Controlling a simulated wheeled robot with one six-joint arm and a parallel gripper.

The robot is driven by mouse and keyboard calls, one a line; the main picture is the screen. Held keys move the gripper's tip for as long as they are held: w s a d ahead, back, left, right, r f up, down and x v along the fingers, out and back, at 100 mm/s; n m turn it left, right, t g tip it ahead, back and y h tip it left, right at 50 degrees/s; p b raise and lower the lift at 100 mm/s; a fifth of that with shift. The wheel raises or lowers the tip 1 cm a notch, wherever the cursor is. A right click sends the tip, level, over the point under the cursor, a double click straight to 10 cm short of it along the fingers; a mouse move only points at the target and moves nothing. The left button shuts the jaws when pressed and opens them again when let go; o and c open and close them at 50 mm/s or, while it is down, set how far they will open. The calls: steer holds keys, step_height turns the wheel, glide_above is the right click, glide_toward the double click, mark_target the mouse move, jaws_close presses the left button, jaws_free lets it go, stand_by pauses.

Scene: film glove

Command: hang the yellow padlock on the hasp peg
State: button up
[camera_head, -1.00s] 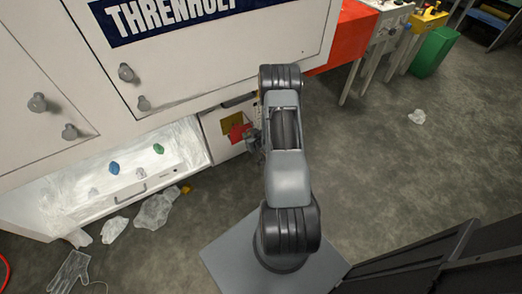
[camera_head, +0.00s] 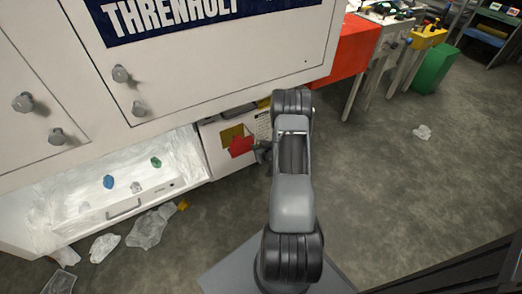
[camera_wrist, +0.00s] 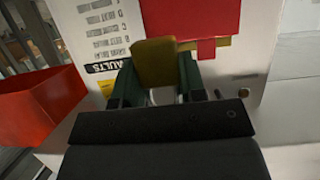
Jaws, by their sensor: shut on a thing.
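My gripper (camera_wrist: 157,85) is shut on the yellow padlock (camera_wrist: 154,62), which sits between its green fingers in the wrist view. In the head view my gripper (camera_head: 262,153) is small and partly hidden by my arm, and I cannot make out the padlock there. The padlock is in front of a white printed panel, just below and left of a red piece (camera_wrist: 196,17). An olive-yellow plate (camera_wrist: 209,50) shows behind that piece. Both also show on the panel in the head view, the red piece (camera_head: 241,146) and the plate (camera_head: 230,131). I cannot make out the hasp peg.
A white cabinet (camera_head: 225,65) with knobs stands above an open drawer (camera_head: 150,190) with blue and green items in it. Crumpled clear film (camera_head: 152,229) lies on the floor. A red bin (camera_wrist: 35,105) is at left in the wrist view. Floor at right is mostly clear.

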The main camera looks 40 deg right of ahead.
mark_target(249, 137)
steer(key=shift+w+d+f+b, duration=0.1)
steer(key=shift+w+b, duration=0.1)
steer(key=shift+w, duration=0.7)
steer(key=shift+w+d+f+b, duration=0.1)
steer(key=shift+w+d+b, duration=0.05)
steer(key=shift+w, duration=0.7)
steer(key=shift+w+d+b, duration=0.1)
steer(key=shift+w+b, duration=0.1)
steer(key=shift+w, duration=0.7)
steer(key=shift+w+f+b, duration=0.4)
steer(key=shift+w+b, duration=0.25)
steer(key=shift+b, duration=0.15)
steer(key=shift+w+d+r, duration=0.1)
steer(key=o, duration=1)
steer(key=shift+c, duration=0.2)
steer(key=shift+o, duration=0.5)
steer(key=shift+a, duration=0.2)
steer(key=p+v, duration=0.3)
steer(key=v, duration=1.1)
steer(key=shift+d+p, duration=0.2)
steer(key=shift+p, duration=0.2)
